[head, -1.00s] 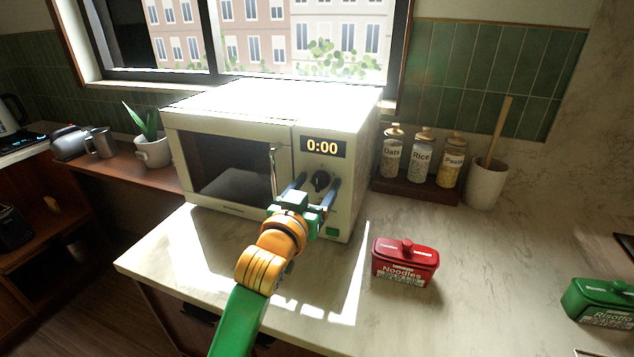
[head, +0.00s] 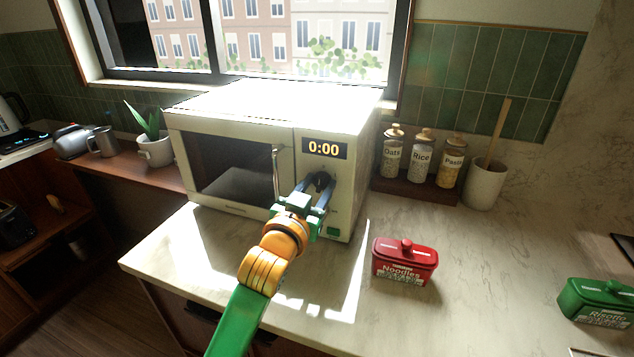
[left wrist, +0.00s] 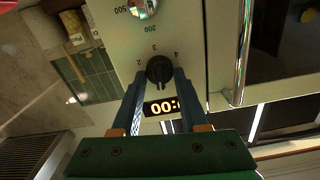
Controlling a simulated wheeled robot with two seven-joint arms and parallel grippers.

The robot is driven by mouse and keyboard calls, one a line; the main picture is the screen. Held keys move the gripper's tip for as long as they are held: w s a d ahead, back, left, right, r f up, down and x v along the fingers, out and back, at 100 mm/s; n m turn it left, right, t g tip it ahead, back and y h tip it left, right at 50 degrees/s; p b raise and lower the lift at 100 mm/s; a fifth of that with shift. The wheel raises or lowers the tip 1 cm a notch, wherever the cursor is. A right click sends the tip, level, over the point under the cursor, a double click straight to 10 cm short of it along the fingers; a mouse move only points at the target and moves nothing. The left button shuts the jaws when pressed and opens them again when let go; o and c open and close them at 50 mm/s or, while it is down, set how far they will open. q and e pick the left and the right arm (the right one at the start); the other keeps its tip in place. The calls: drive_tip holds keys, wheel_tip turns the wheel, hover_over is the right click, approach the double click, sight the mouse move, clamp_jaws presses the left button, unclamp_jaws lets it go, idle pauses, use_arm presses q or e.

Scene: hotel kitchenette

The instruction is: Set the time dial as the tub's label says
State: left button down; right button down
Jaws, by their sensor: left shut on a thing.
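The black time dial (head: 321,180) is on the microwave's (head: 240,99) front panel, under a display (head: 324,148) reading 0:00. My left gripper (head: 317,187) is shut on the dial, a finger on each side. In the left wrist view the dial (left wrist: 160,69) sits between the fingertips (left wrist: 160,76), with numerals 2, 3 and 4 beside it. Its pointer setting is unclear. A red Noodles tub (head: 405,262) and a green Risotto tub (head: 598,302) stand on the counter; their small label print is too small to read. My right gripper is out of view.
The microwave door handle (head: 276,172) is close left of my gripper. A chrome knob (left wrist: 143,8) marked 200 and 500 is near the dial. Jars of oats, rice and pasta (head: 449,163) and a utensil pot (head: 485,186) stand right of the microwave. The counter (head: 480,290) between the tubs is clear.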

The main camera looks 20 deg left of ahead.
use_arm(q)
drive_tip(key=m+p, duration=0.3)
drive_tip(key=m, duration=0.2)
drive_tip(key=shift+d+r+p, duration=0.1)
drive_tip(key=shift+r+p, duration=0.1)
drive_tip(key=shift+p, duration=0.2)
drive_tip(key=m+p, duration=0.3)
drive_tip(key=m, duration=0.3)
drive_tip(key=shift+f, duration=0.1)
drive_tip(key=m+p, duration=0.2)
drive_tip(key=m, duration=0.3)
drive_tip(key=shift+d, duration=0.1)
drive_tip(key=m+p, duration=0.2)
drive_tip(key=m, duration=0.4)
drive_tip(key=shift+f, duration=0.1)
drive_tip(key=shift+m+p, duration=0.3)
drive_tip(key=shift+c, duration=2.4)
unclamp_jaws()
drive_tip(key=shift+w, duration=0.1)
drive_tip(key=shift+o, duration=0.2)
drive_tip(key=shift+w+f, duration=0.1)
drive_tip(key=shift+f, duration=0.15)
